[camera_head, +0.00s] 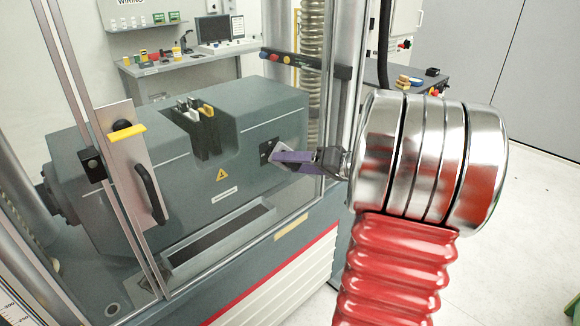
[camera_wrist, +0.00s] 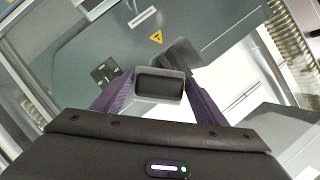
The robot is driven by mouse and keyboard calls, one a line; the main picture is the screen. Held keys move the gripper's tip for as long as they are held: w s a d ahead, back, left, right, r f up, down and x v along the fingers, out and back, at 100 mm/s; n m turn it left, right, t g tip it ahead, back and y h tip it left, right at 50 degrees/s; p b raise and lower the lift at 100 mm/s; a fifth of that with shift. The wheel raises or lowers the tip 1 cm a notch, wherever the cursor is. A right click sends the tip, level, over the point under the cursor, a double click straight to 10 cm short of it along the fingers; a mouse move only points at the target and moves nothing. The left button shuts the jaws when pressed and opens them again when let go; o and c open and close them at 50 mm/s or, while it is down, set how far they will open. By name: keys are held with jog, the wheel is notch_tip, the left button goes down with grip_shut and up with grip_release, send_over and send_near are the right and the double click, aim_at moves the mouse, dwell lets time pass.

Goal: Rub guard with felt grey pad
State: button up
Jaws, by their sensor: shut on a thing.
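The guard is a clear pane in a metal frame (camera_head: 72,70) in front of the grey testing machine (camera_head: 235,170). A metal plate with a black handle (camera_head: 150,192) is on its left side. My gripper (camera_head: 292,160) reaches in from the right, in front of the pane's right part in the picture. In the wrist view its purple fingers are shut on a grey pad (camera_wrist: 160,86) with a dark middle. I cannot tell whether the pad touches the pane.
A yellow warning triangle (camera_wrist: 156,37) shows on the machine behind the pane. A bar with coloured buttons (camera_head: 300,62) crosses above my gripper. A bench (camera_head: 185,70) with a monitor and small items stands at the back. Pale floor is open at the lower right.

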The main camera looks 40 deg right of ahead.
jog(key=shift+w, duration=0.75)
dwell(0.3)
jog(key=shift+d, duration=2)
jog(key=shift+d, duration=0.1)
jog(key=d, duration=0.3)
jog(key=shift+w+d, duration=0.15)
jog(key=shift+d, duration=0.25)
jog(key=shift+a, duration=2.1)
